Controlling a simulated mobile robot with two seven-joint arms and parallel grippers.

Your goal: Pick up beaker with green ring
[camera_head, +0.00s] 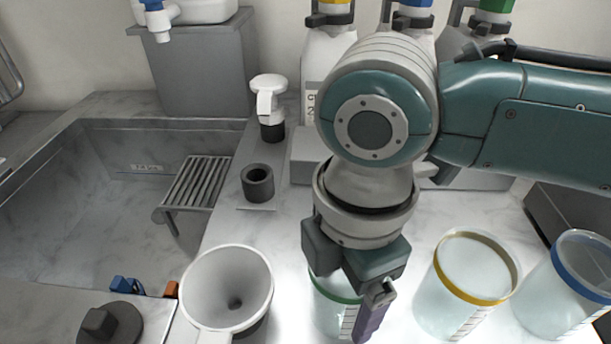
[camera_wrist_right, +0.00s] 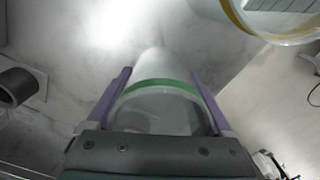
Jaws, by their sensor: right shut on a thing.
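The beaker with the green ring (camera_head: 331,305) stands at the front middle of the counter in the head view, partly hidden by my right gripper. My right gripper (camera_head: 345,300) reaches down over it. In the right wrist view, the green-ringed beaker (camera_wrist_right: 160,100) sits between the two purple fingers of the right gripper (camera_wrist_right: 160,98), which are shut on its sides. I cannot tell whether the beaker is clear of the counter. My left gripper is not in view.
A yellow-ringed beaker (camera_head: 466,280) stands close to the right, with a blue-ringed beaker (camera_head: 570,285) beyond it. A white funnel (camera_head: 227,285) is close to the left. A sink (camera_head: 110,200) lies further left. Several white bottles (camera_head: 318,70) stand behind.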

